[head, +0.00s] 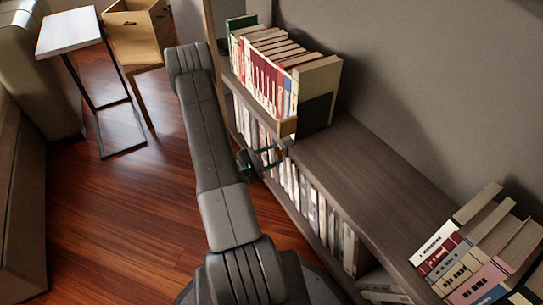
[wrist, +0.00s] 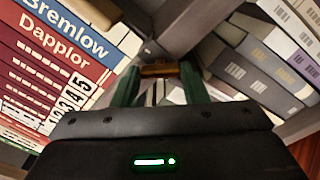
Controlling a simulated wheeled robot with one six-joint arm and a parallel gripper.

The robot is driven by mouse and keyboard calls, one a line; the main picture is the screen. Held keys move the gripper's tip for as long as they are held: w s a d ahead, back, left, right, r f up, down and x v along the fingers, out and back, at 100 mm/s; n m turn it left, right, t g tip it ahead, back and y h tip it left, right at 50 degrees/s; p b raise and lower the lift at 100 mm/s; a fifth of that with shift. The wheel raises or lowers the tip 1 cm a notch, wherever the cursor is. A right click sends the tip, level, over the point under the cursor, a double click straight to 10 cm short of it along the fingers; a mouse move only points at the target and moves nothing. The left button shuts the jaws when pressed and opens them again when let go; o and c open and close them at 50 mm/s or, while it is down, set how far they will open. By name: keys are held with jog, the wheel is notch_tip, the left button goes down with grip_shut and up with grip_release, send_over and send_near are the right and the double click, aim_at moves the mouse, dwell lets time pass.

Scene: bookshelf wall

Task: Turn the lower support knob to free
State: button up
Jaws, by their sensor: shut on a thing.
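My gripper (head: 279,152) is at the front edge of the bookshelf, below the upright row of books. In the wrist view its two green fingers (wrist: 160,72) point away from the camera and are closed on a small brass-brown knob (wrist: 159,70). The knob sits between the fingertips, near the shelf edge. Its far side and any marking on it are hidden, so its turn position cannot be told. In the head view the knob is too small and covered to make out clearly.
A row of red and white books (head: 265,88) stands above the gripper, ending at a dark panel (head: 315,115). The shelf top (head: 365,170) is bare to the right, up to leaning books (head: 480,250). More books fill the shelf below. A side table (head: 70,30) stands far left.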

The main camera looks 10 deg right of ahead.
jog(key=shift+n, duration=0.3)
jog(key=shift+n+p, duration=1.25)
jog(key=shift+n, duration=2.55)
jog(key=o, duration=1)
jog(key=p+v, duration=0.3)
jog(key=v, duration=1.1)
jog(key=shift+d, duration=0.1)
